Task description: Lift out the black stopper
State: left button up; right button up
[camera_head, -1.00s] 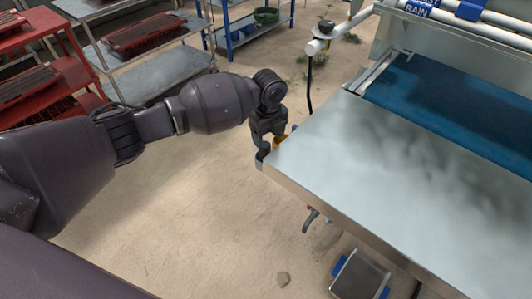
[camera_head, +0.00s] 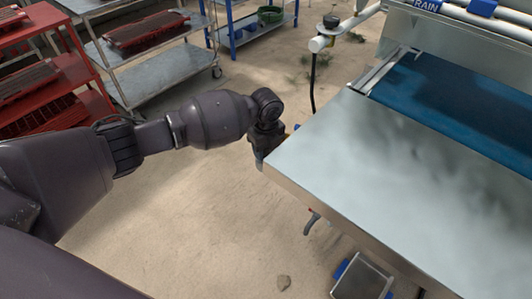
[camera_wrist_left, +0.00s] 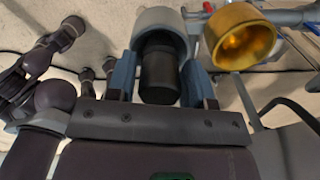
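In the left wrist view the black stopper (camera_wrist_left: 160,72) sits with its far end inside a pale grey round socket (camera_wrist_left: 160,20). My left gripper (camera_wrist_left: 159,68) has its two blue-grey fingers on either side of the stopper, close to its sides. I cannot tell whether both fingers press on it. In the head view my left gripper (camera_head: 263,158) is at the near left corner of the metal table. Its fingertips are mostly hidden there, and the stopper cannot be seen. My right gripper is in neither view.
A brass-coloured cup (camera_wrist_left: 240,37) is just right of the socket in the wrist view. The metal table (camera_head: 390,170) borders my gripper on the right, with a blue belt (camera_head: 455,105) behind. Open floor (camera_head: 190,215) lies to the left. A steel trolley (camera_head: 165,50) stands farther back.

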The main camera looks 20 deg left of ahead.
pick_arm(q)
jog(key=c, duration=0.6)
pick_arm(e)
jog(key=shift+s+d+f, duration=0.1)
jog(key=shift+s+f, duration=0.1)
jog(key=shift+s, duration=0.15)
